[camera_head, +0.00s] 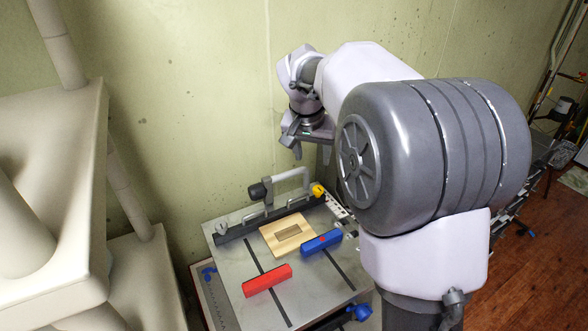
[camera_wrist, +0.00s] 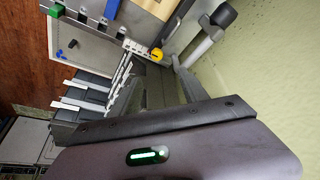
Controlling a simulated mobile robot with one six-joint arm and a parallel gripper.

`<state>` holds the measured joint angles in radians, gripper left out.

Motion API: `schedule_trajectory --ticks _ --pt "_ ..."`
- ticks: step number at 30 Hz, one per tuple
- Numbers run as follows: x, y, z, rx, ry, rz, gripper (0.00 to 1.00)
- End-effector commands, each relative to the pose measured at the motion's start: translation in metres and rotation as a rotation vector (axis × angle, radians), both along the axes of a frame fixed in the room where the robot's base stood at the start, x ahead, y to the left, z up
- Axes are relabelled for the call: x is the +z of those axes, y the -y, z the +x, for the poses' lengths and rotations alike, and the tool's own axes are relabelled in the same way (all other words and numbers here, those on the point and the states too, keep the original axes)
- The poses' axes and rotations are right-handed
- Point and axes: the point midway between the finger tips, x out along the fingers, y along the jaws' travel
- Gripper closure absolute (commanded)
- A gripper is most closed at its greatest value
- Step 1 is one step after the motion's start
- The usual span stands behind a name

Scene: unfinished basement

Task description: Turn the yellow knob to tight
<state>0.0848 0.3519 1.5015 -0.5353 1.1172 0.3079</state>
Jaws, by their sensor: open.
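The small yellow knob (camera_head: 318,190) sits at the right end of the dark fence bar on a grey machine table (camera_head: 225,262). It also shows in the wrist view (camera_wrist: 157,54), just beyond my fingertips. My gripper (camera_head: 308,150) hangs above the back of the table, a little above the knob and apart from it. In the wrist view my gripper's dark fingers (camera_wrist: 166,82) point toward the knob with nothing seen between them. The knob's markings are too small to read.
A wooden plate (camera_head: 271,236), a blue block (camera_head: 321,242) and a red block (camera_head: 267,280) lie on the table. A grey handle with a dark grip (camera_head: 258,190) rises behind the fence. The wall is close behind; pale shelves (camera_head: 70,150) stand left.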

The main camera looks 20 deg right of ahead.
Motion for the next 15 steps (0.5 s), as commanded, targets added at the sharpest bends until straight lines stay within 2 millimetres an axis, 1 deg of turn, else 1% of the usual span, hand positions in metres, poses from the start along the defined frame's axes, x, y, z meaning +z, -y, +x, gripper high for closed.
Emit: schedule_trajectory --ticks 1,6,12,15 --pt "-0.012 0.002 0.002 -0.001 -0.003 0.001 0.48" --pt "-0.055 0.011 0.015 0.000 -0.004 0.001 0.48" --pt "-0.103 0.023 0.032 -0.001 -0.003 0.003 0.48" --pt "-0.124 0.028 0.039 -0.001 -0.003 0.003 0.48"
